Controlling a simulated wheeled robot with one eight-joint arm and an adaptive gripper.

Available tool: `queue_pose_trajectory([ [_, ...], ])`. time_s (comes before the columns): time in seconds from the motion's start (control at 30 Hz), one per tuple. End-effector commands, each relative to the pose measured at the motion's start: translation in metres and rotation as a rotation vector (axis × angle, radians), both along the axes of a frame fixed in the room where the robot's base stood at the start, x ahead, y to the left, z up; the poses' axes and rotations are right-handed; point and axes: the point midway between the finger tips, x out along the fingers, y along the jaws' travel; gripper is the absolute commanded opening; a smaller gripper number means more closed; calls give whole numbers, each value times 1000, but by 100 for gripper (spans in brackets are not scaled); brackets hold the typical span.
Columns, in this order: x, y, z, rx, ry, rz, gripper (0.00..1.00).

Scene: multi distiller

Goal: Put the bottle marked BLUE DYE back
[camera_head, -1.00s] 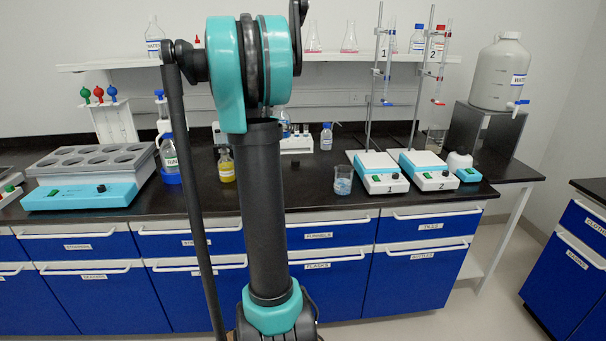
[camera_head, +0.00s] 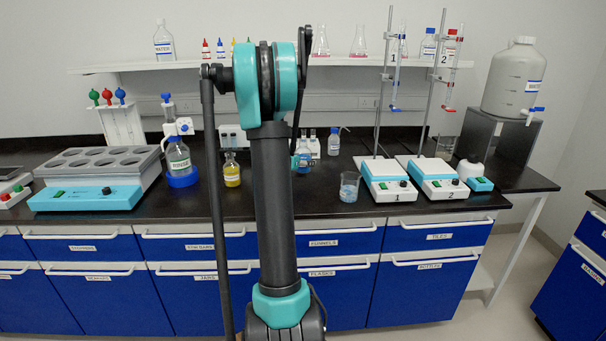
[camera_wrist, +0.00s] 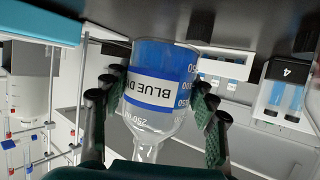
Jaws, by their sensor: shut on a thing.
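The bottle marked BLUE DYE (camera_wrist: 150,92) is a clear bottle with blue liquid and a blue-and-white label. In the wrist view my gripper (camera_wrist: 157,118) is shut on it, with a finger on each side. The bottle appears upside down in that picture, neck toward the bottom edge. In the head view a blue-filled bottle (camera_head: 303,158) shows just right of my arm, above the bench; my gripper is hidden behind the arm there.
A beaker (camera_head: 349,187) and stirrer 1 (camera_head: 387,181) stand to the right. A small bottle (camera_head: 334,141) stands farther back. A shelf (camera_head: 350,62) with flasks runs above the black bench (camera_head: 110,212).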

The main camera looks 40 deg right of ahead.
Motion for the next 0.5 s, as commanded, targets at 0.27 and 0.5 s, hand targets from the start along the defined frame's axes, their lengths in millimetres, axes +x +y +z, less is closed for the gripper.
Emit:
queue_pose_trajectory([
  [0.27, 1, 0, -19, 0, 0, 0, 10],
  [0.5, 1, 0, -47, -1, 0, 0, 10],
])
